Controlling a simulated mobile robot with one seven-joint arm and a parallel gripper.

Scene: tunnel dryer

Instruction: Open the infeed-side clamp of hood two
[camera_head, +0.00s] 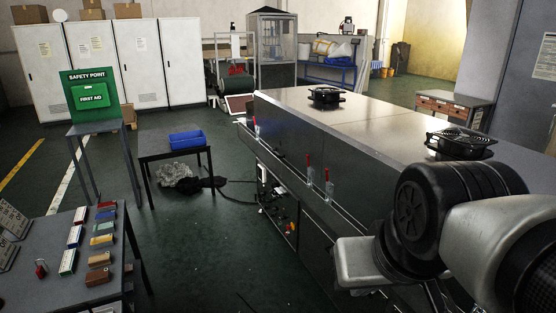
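The tunnel dryer (290,135) is a long steel housing running from the back centre to the lower right. A seam divides its top into a far hood (300,103) and a near hood (390,135). Two clamps with upright red handles sit close together on its left side: a farther clamp (309,175) and a nearer clamp (328,188). Another red-handled clamp (255,127) is near the far end. No hood number is readable. My arm covers the near part of the dryer. My gripper's fingers do not show.
A table with coloured blocks and a red padlock (41,268) stands at lower left. A small dark table (152,152) holds a blue bin (187,140). Cables and a crumpled heap (175,175) lie on the floor. Green floor (215,260) is clear left of the dryer.

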